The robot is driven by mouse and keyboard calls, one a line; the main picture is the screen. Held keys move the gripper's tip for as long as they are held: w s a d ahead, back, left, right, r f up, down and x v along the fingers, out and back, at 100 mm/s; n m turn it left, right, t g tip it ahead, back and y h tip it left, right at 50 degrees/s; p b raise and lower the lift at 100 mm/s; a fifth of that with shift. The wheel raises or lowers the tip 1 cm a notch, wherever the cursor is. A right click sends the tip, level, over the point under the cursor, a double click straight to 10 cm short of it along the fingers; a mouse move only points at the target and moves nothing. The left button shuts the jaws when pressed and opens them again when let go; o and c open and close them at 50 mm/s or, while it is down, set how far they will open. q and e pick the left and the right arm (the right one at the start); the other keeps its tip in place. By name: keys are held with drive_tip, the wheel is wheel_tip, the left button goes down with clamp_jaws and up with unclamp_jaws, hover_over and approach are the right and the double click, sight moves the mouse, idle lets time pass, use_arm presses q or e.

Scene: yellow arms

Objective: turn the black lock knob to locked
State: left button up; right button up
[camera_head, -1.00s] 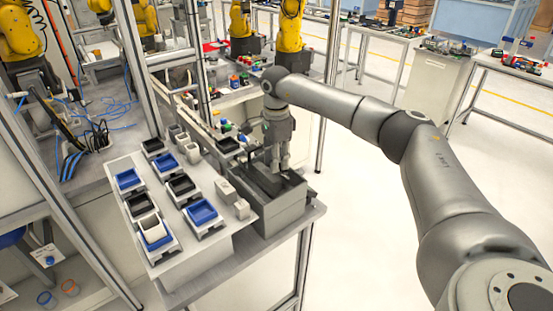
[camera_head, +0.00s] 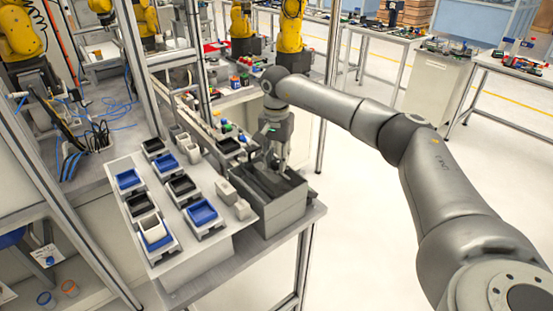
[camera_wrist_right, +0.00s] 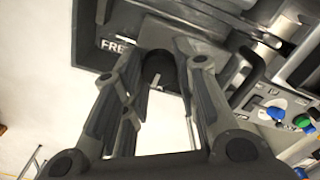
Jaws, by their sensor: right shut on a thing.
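The black lock knob (camera_wrist_right: 159,68) shows in the right wrist view between my fingertips, at the edge of a dark panel with a white label whose visible letters read "FRE". A short pale mark shows at the knob's lower side. My right gripper (camera_wrist_right: 163,60) is shut on the knob, one finger on each side. In the head view my right gripper (camera_head: 281,160) points down at the far side of a grey box (camera_head: 284,211) with a dark top; the knob cannot be made out there. My left gripper is not in view.
A white table (camera_head: 196,262) left of the box holds several blue and black trays. A metal frame post (camera_head: 329,90) rises behind the arm. Open floor lies to the right.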

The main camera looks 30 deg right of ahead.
sight(276, 162)
drive_tip(key=shift+n, duration=0.3)
drive_tip(key=o, duration=1)
drive_tip(key=shift+r, duration=0.1)
wheel_tip(276, 162, up, 12)
drive_tip(key=shift+f, duration=0.1)
idle(0.6)
